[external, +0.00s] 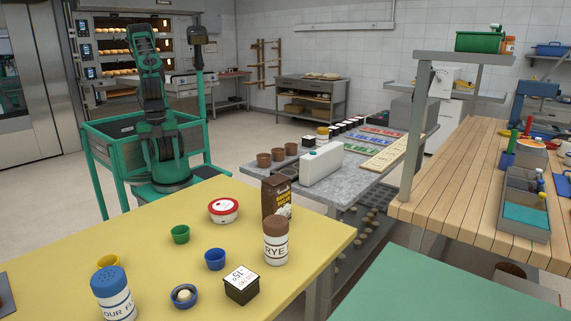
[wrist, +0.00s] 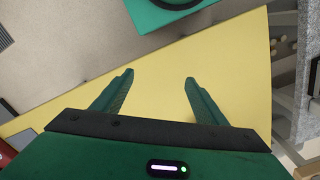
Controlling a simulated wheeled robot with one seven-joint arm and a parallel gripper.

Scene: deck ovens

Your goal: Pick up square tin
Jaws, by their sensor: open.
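A small black square tin (external: 242,285) with a white printed lid stands near the front edge of the yellow table (external: 330,235). It sits to the right of a blue bowl (external: 183,297) holding a pale round item, and in front of the RYE jar (external: 276,243). My gripper (wrist: 160,77) is open and empty in the wrist view, with bare yellow tabletop and floor beyond its fingers. The tin does not show in the wrist view. In the external view my arm stands folded upright behind the table, well away from the tin.
Also on the yellow table are a blue cup (external: 215,260), a green cup (external: 180,234), a yellow cup (external: 108,262), a red-and-white tub (external: 223,211), a brown carton (external: 277,197) and a flour shaker (external: 114,294). A grey counter (external: 262,172) stands behind. The table's left middle is clear.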

